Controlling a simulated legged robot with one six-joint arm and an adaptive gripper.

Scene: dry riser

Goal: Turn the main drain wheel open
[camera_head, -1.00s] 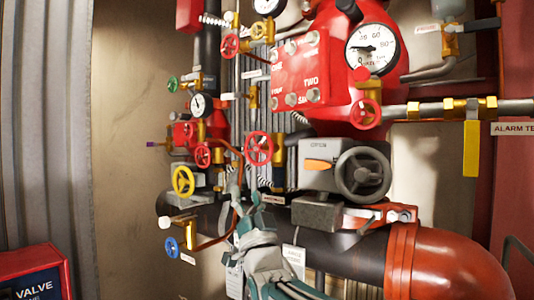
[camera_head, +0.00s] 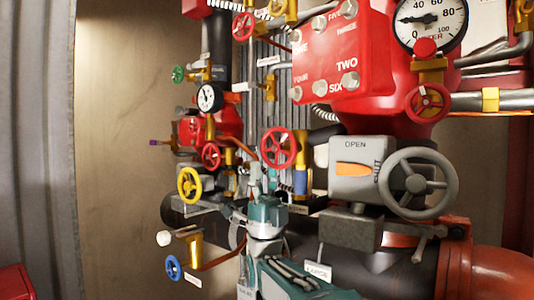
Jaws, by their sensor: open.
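No readable label marks the main drain wheel, so I cannot tell which handwheel it is. A yellow handwheel (camera_head: 190,185) and a blue handwheel (camera_head: 173,268) are lower left. My gripper (camera_head: 248,188) is open, below the red wheel and left of the grey box, seen from behind. It appears empty; its fingertips are partly hidden by its own body.
A thick dark pipe (camera_head: 335,262) runs behind my arm into an orange-red elbow (camera_head: 490,270) at right. A red riser body (camera_head: 380,70) with a gauge (camera_head: 431,22) is above. Smaller red wheels crowd nearby. The bare wall (camera_head: 125,120) at left is clear.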

